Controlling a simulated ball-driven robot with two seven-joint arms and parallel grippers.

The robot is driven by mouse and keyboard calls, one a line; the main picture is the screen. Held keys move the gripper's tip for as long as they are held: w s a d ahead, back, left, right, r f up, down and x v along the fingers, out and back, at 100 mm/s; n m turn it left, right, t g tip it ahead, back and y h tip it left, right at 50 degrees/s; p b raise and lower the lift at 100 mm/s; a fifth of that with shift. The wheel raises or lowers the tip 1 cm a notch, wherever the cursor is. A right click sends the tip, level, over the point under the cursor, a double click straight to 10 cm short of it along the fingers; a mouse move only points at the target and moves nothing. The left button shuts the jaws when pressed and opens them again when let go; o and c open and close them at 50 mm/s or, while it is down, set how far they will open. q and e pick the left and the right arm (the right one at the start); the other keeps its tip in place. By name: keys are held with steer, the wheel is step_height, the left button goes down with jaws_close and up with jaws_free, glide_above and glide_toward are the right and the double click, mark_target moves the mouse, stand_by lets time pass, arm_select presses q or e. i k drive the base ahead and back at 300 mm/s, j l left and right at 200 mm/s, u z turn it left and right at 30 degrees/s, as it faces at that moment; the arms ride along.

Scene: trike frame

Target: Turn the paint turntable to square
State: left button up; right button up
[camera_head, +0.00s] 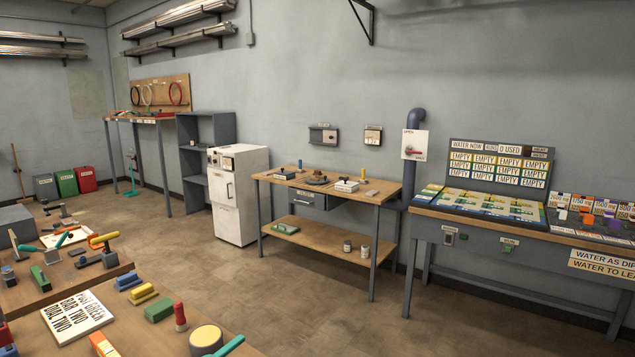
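A small dark brown round piece (317,180) sits on the top of the wooden table (379,189) by the back wall. It looks like a turntable, but it is too small to tell which way it is turned. A round drum with a pale yellow top (206,337) stands on the near bench at the bottom of the picture. I cannot tell for sure which of these is the paint turntable. Neither of my grippers is in view.
The wooden table has a lower shelf (310,239) with small cans (364,250). A white cabinet (237,195) stands to its left and a sign-covered bench (480,222) to its right. Near benches (140,335) fill the lower left. The floor (250,285) between is clear.

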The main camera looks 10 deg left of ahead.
mark_target(316, 180)
steer(key=i+l+z, duration=0.6)
steer(key=i, duration=0.95)
steer(key=i+l+u, duration=0.1)
steer(key=i, duration=0.55)
steer(key=i+j+u, duration=0.15)
steer(key=i+u, duration=0.6)
steer(key=u, duration=0.2)
steer(key=i+l+u, duration=0.2)
steer(key=i+u, duration=0.7)
steer(key=i, duration=0.55)
steer(key=i+z, duration=0.5)
steer(key=i, duration=0.15)
steer(key=i+j+z, duration=0.15)
steer(key=i+z, duration=0.35)
steer(key=i, duration=0.15)
